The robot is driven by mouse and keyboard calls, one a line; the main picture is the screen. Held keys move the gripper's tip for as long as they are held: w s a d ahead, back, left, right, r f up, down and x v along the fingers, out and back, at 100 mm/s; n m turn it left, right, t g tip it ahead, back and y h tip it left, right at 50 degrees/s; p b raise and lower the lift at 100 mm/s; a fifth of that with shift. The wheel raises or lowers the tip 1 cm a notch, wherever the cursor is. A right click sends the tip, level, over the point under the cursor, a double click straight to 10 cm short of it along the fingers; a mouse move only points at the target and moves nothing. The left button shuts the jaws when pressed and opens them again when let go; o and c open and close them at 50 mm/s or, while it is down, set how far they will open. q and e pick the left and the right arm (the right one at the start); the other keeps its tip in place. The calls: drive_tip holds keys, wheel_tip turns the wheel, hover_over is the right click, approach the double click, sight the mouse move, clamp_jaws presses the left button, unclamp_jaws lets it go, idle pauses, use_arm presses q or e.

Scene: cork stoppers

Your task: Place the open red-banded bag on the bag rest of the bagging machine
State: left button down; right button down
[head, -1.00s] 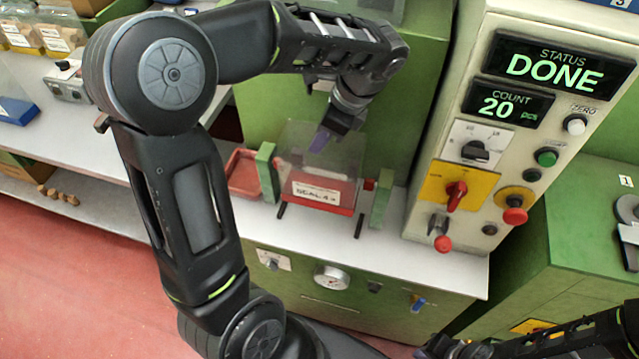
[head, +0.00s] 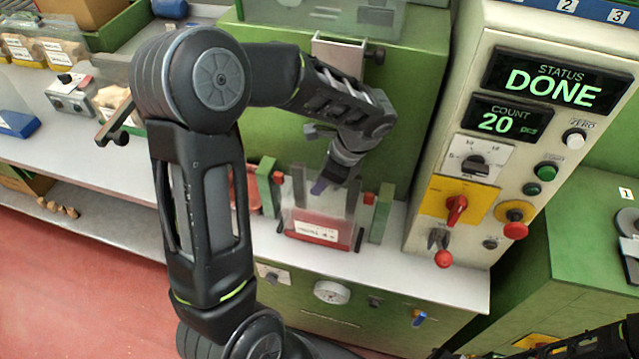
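The clear bag with the red band (head: 320,230) and a white label stands between the two red-tipped uprights of the bag rest (head: 367,198), below the machine's green front. Dark rods show at its lower sides. My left gripper (head: 322,186) is at the bag's upper part, fingertips pointing down. The picture does not show whether its fingers are closed on the bag or apart. The contact under the bag is not clear. My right gripper (head: 445,353) is only partly in view at the bottom edge, away from the bag.
Green blocks (head: 381,217) flank the bag closely on both sides. A metal chute (head: 338,52) is above. The control column (head: 470,150) on the right reads DONE and 20. Filled bags (head: 45,48) stand at the far left. The white ledge in front is clear.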

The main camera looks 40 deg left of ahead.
use_arm(q)
drive_tip(key=shift+f, duration=0.15)
drive_tip(key=c, duration=1.6)
unclamp_jaws()
drive_tip(key=shift+c, duration=0.2)
drive_tip(key=p+v, duration=0.1)
drive_tip(key=v, duration=1.1)
